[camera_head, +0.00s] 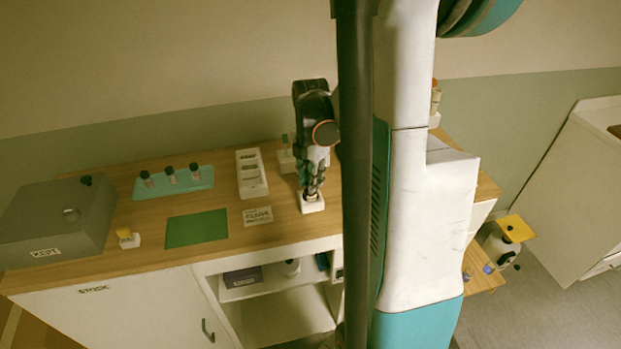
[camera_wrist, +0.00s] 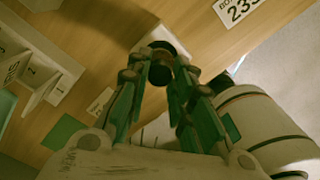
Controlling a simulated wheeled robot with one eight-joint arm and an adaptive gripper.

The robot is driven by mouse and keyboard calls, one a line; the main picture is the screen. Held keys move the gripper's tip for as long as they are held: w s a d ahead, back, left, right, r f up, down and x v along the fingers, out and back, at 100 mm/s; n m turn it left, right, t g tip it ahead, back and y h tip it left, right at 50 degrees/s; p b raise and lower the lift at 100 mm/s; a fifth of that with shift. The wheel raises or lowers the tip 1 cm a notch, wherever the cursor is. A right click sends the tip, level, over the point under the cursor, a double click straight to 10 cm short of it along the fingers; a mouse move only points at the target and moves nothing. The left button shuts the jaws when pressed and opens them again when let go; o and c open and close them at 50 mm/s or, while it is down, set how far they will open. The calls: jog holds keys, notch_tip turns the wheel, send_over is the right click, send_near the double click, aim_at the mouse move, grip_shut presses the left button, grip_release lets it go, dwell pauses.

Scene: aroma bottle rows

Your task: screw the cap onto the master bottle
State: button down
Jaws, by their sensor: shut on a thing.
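My gripper (camera_head: 312,192) points down over a small white holder (camera_head: 313,206) near the front of the wooden counter. In the wrist view, my gripper (camera_wrist: 161,72) has its fingers closed around a small dark round piece (camera_wrist: 159,75), which looks like a cap. Another dark round shape (camera_wrist: 162,48) shows just beyond it, close to the fingertips, above the pale holder (camera_wrist: 150,37). The fingers hide most of what stands in the holder, so I cannot tell the master bottle clearly or whether the cap touches its neck.
A teal tray (camera_head: 150,192) with three dark-capped bottles stands at the left, beside a grey box (camera_head: 50,225). A white slotted rack (camera_head: 250,173), a green mat (camera_head: 196,229) and a CLEAR card (camera_head: 258,216) lie left of my gripper. My column blocks the counter's right part.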

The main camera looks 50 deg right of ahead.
jog(key=m, duration=0.4)
jog(key=shift+b, duration=0.3)
jog(key=m, duration=0.5)
jog(key=shift+b, duration=0.3)
jog(key=m, duration=0.4)
jog(key=shift+m, duration=0.4)
jog(key=m, duration=0.4)
jog(key=shift+b, duration=0.4)
jog(key=c, duration=1.5)
grip_release()
